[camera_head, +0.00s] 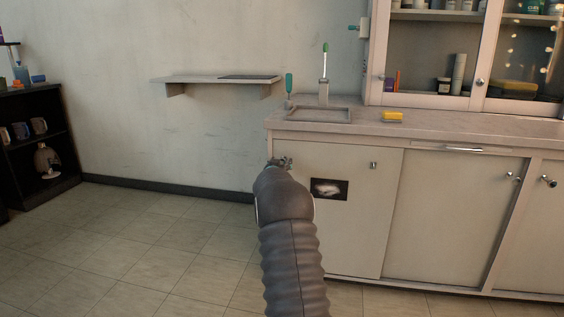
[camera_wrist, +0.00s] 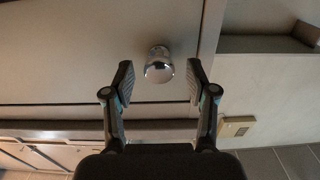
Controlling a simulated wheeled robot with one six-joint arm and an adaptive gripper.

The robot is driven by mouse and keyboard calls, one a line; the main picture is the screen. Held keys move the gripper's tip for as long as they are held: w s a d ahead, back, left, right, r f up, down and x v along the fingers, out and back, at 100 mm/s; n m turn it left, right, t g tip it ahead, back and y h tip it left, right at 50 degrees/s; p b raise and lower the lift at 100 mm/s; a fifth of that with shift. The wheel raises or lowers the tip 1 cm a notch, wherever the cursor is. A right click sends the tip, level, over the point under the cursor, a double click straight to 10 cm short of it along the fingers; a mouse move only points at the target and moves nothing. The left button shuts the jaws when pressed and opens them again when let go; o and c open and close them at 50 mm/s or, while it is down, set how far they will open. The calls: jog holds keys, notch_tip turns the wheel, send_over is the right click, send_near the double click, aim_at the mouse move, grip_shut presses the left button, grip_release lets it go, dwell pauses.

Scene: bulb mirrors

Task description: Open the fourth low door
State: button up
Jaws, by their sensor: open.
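A cream low cabinet door (camera_head: 345,225) with a dark picture on it stands at the left of the counter in the head view. A wider low door (camera_head: 440,225) is to its right, and part of another (camera_head: 547,225) shows at the right edge. I cannot tell which is the fourth. My gripper (camera_head: 283,163) is near the cabinet's left edge, mostly hidden by my arm. In the wrist view my gripper (camera_wrist: 158,82) is open, with a shiny round knob (camera_wrist: 158,65) between and slightly beyond its fingertips. The knob is on a flat beige panel (camera_wrist: 70,50); contact is not visible.
The countertop (camera_head: 430,128) holds a tray (camera_head: 312,115) and a yellow sponge-like block (camera_head: 392,117). A wall shelf (camera_head: 215,79) is left of it. A dark shelf unit (camera_head: 50,130) stands at the far left. The tiled floor (camera_head: 130,240) between is clear.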

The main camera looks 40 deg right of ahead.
jog(key=shift+x, duration=0.8)
grip_shut()
